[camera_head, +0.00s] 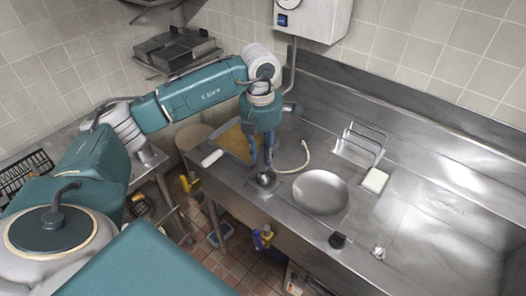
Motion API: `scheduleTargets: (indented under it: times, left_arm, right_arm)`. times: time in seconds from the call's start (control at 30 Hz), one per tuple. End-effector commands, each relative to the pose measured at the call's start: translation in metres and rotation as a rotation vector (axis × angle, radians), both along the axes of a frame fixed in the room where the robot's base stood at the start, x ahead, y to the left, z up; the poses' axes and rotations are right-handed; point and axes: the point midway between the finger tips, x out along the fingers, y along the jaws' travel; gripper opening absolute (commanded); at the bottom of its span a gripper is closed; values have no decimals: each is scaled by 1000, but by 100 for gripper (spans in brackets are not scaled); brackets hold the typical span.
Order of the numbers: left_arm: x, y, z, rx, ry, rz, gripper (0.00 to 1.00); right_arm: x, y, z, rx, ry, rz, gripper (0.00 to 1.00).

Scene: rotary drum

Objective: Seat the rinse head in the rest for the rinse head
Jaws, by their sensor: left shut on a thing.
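My left gripper (262,160) points down over the steel counter, left of the round basin. It is shut on a small dark metallic thing (266,180), which looks like the rinse head. A pale curved hose (298,164) runs to it from the right. The gripper's fingers hide part of it, and I cannot tell whether it touches the counter. I cannot clearly make out the rest for the rinse head; it may be hidden behind or under the gripper. My right gripper is not in view.
The round basin (320,192) is sunk in the steel counter (420,225). A wire rack (361,148) and a pale block (375,181) stand behind it. A dark knob (338,240) sits at the front edge. A tray (238,141) lies left of the gripper. The right counter is mostly clear.

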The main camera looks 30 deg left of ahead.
Motion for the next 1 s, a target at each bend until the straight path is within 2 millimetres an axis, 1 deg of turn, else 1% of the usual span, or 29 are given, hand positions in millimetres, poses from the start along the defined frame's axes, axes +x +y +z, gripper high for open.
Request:
scheduleTargets:
  times: [0.77,0.8,0.87,0.9,1.0]
  left_arm:
    - [0,0,-20,0,0,0,0]
    - [0,0,-20,0,0,0,27]
    - [0,0,-19,0,0,0,39]
    - [0,0,-19,0,0,0,47]
    - [0,0,-19,0,0,0,47]
  right_arm:
    - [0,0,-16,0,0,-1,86]
    - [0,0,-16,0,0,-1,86]
    - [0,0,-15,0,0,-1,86]
    - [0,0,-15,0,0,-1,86]
    - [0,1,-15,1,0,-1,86]
